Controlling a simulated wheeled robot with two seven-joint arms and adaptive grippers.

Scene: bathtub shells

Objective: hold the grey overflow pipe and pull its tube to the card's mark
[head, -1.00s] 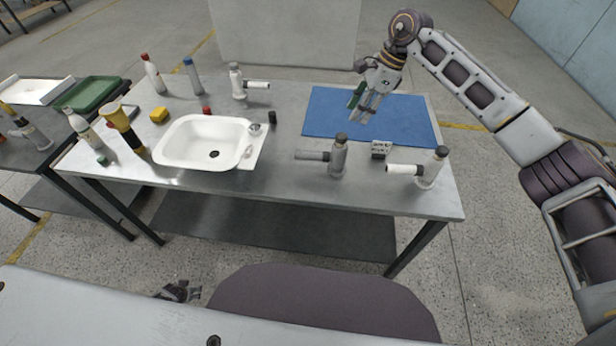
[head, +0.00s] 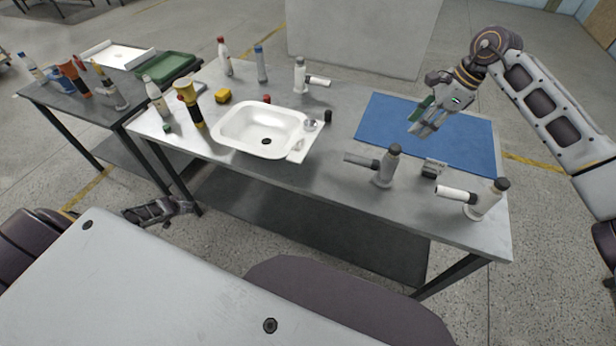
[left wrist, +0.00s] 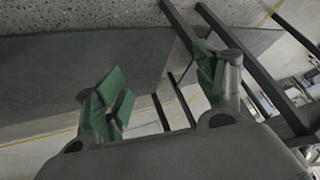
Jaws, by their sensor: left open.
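The grey overflow pipe (head: 385,168) stands upright near the table's front, with its grey side tube (head: 361,160) pointing left. The small card (head: 433,168) stands just right of it; its mark is too small to read. My left gripper (head: 187,205) is low at the left, beside the table's front legs and away from the pipe. In the left wrist view it is open and empty (left wrist: 165,95), its green pads wide apart. My right gripper (head: 421,129) is over the blue mat, behind the pipe and touching neither pipe nor card. Its fingers look apart and empty.
A pipe with a white tube (head: 485,200) stands at the front right corner, another (head: 303,76) at the back. The white basin (head: 228,130) is left of the grey pipe. The blue mat (head: 460,140) is bare. Bottles and a yellow-black tool (head: 190,103) stand left.

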